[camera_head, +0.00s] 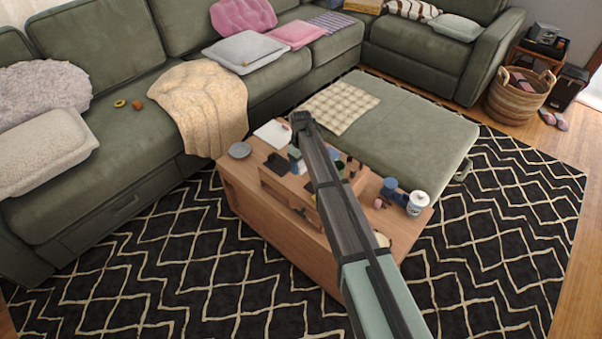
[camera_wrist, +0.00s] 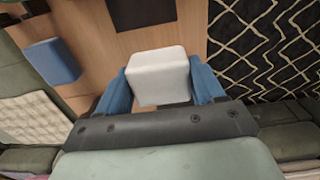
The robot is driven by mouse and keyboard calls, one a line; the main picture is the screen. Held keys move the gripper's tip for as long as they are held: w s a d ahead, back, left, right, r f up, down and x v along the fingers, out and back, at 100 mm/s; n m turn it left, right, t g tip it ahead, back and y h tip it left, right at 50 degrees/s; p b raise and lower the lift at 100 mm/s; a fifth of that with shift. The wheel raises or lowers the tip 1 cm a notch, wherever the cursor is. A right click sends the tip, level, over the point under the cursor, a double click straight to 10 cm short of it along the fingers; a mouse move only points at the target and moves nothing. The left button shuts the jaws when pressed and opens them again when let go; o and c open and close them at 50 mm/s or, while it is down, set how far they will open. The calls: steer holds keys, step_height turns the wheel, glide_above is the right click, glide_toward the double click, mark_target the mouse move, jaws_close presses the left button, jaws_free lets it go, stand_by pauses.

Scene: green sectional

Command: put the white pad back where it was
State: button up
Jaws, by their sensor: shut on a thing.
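The white pad (camera_wrist: 157,75) is a pale block with rounded edges, held between the two blue fingers of my gripper (camera_wrist: 160,88) in the wrist view. The fingers touch its left and right sides. Wood of the table shows around it, but I cannot tell the gap beneath it. In the head view my gripper (camera_head: 300,122) is at the far end of the wooden table (camera_head: 270,212), mostly hidden by my arm. A white flat shape (camera_head: 272,133) shows just left of it; I cannot tell whether it is the held pad.
A grey round dish (camera_head: 239,150) is near the table's left corner. A white jar (camera_head: 417,203) and blue item (camera_head: 390,186) stand at the right. Small dark items crowd the middle. A green ottoman (camera_head: 425,135) adjoins the table's far side.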

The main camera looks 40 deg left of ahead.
mark_target(301, 178)
steer(key=shift+f, duration=2.6)
steer(key=shift+f, duration=0.15)
steer(key=o, duration=1)
step_height(301, 178, up, 12)
steer(key=shift+r, duration=0.2)
